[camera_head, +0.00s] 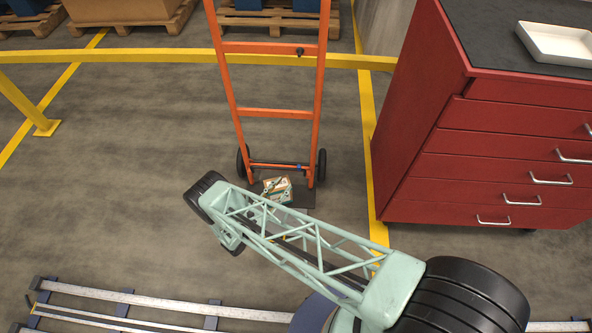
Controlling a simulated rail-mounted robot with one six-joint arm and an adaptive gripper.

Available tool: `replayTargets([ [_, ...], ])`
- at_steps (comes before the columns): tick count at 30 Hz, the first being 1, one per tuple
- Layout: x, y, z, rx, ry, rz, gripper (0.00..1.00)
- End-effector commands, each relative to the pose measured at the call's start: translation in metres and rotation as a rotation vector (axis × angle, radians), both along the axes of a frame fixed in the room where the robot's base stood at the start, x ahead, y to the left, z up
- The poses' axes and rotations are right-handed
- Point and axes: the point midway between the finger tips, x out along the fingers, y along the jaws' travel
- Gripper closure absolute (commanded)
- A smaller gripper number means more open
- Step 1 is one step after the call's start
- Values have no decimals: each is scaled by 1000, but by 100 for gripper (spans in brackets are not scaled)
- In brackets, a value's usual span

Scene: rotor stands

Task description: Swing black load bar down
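An orange hand truck (274,113) stands upright on the grey floor at the upper middle, with black wheels on both sides of its foot. A dark flat plate (303,197) lies low at its foot; I cannot tell whether this is the black load bar. A small white, orange and green box (277,188) sits at the foot of the truck, over the plate. My pale green lattice arm crosses in front from lower right to upper left, with its far joint left of the truck's foot. My gripper is not in view.
A red drawer cabinet (482,150) stands close on the right, with a white tray (560,43) on its dark top. A yellow rail (150,55) runs behind, with pallets (262,22) beyond it.

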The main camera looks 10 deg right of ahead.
Motion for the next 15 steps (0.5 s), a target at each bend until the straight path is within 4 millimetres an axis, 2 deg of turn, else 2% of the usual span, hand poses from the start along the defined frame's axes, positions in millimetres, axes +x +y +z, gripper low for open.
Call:
replayTargets([
  [1,-1,2,6,13,15,4,75],
  [7,-8,6,16,67,68,12,75],
  [15,-14,6,19,98,97,14,75],
])
